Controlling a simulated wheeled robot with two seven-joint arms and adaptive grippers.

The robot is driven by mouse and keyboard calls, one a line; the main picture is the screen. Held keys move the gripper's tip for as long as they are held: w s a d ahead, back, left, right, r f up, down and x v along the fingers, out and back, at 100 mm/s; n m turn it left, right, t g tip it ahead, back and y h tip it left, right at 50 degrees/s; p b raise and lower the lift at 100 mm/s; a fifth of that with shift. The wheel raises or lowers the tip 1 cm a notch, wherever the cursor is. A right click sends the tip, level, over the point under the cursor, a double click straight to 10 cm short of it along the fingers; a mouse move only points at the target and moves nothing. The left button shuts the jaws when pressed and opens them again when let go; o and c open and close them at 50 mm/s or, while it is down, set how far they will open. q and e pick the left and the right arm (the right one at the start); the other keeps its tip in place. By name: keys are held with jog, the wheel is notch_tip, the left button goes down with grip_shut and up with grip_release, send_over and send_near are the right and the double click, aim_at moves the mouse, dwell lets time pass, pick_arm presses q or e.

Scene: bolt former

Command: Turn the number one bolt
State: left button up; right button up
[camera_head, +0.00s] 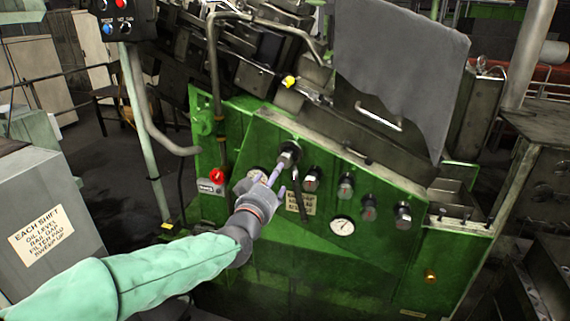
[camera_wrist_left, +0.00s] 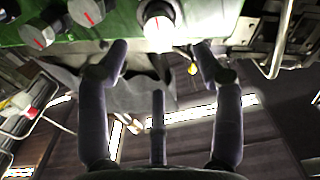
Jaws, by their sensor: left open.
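A row of dark round bolts with bright faces runs along the sloping green panel (camera_head: 262,215) in the head view. The leftmost bolt (camera_head: 289,150) is at the upper left of the row. My left gripper (camera_head: 277,178) is just in front of and below it, fingers spread and empty. In the left wrist view a bright-faced bolt (camera_wrist_left: 158,27) with a red mark lies between and beyond the open fingertips (camera_wrist_left: 161,47). No contact shows. Two more red-marked bolts (camera_wrist_left: 38,36) (camera_wrist_left: 86,11) are at upper left there. My right gripper is not in view.
A red knob (camera_head: 217,176) and a round gauge (camera_head: 342,227) are on the green machine. A dark rod (camera_head: 299,200) hangs below the leftmost bolt, close to my gripper. A grey cabinet (camera_head: 40,205) stands at left. A grey cloth (camera_head: 405,70) hangs above.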

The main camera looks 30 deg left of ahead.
aim_at(284, 162)
pick_arm(q)
jog(key=x, duration=1)
jog(key=shift+w+b, duration=0.1)
jog(key=shift+b, duration=0.25)
jog(key=c, duration=1.1)
